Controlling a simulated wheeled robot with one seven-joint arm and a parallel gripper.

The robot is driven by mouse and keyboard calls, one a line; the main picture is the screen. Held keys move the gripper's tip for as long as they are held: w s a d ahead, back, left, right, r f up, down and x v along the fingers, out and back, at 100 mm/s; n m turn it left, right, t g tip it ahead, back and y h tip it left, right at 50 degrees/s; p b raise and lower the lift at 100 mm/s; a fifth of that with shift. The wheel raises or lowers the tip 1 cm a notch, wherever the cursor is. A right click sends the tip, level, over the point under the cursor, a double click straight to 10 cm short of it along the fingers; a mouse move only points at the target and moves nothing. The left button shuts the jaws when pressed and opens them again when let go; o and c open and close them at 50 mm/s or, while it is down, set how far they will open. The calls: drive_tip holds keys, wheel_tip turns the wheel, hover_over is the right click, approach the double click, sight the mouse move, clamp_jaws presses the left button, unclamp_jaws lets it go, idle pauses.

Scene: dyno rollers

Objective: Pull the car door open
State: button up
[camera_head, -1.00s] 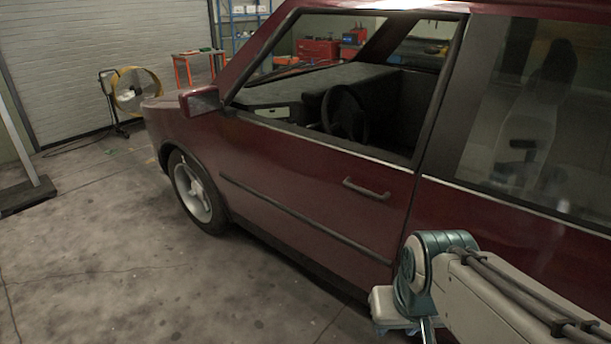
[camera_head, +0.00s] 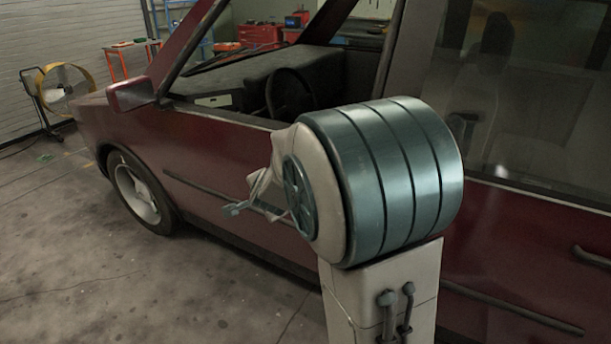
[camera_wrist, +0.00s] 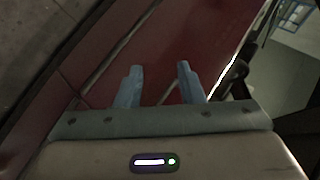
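The dark red front car door (camera_head: 215,150) appears closed, with its window opening empty. It also fills much of the wrist view (camera_wrist: 195,35) as a tilted red panel with a dark side moulding. My gripper (camera_head: 240,208) shows small in front of the door's lower half, left of my large arm joint. In the wrist view my gripper (camera_wrist: 158,70) has two pale blue fingers spread apart, pointing at the panel, with no clear object held. The front door handle is hidden behind my arm in the head view, and I cannot pick it out surely in the wrist view.
The rear door has its own dark handle (camera_head: 592,257) at the right edge. A side mirror (camera_head: 131,94) juts out from the car. A yellow fan (camera_head: 62,84) stands at the far left. The concrete floor (camera_head: 60,260) left of the car is clear.

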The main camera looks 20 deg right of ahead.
drive_tip(key=w+d+f+m+h, duration=0.2)
drive_tip(key=w+d+m+h, duration=0.1)
drive_tip(key=d, duration=0.4)
drive_tip(key=w+d+f+m+h, duration=0.3)
drive_tip(key=w+d+m+h, duration=0.1)
drive_tip(key=w+d+m, duration=0.1)
drive_tip(key=w+d+f+m+h, duration=0.3)
drive_tip(key=w+d+m+h, duration=0.1)
drive_tip(key=w+d, duration=0.3)
drive_tip(key=shift+d+f+m+g, duration=0.2)
drive_tip(key=shift+d+m+g, duration=0.2)
drive_tip(key=shift+d, duration=0.4)
clamp_jaws()
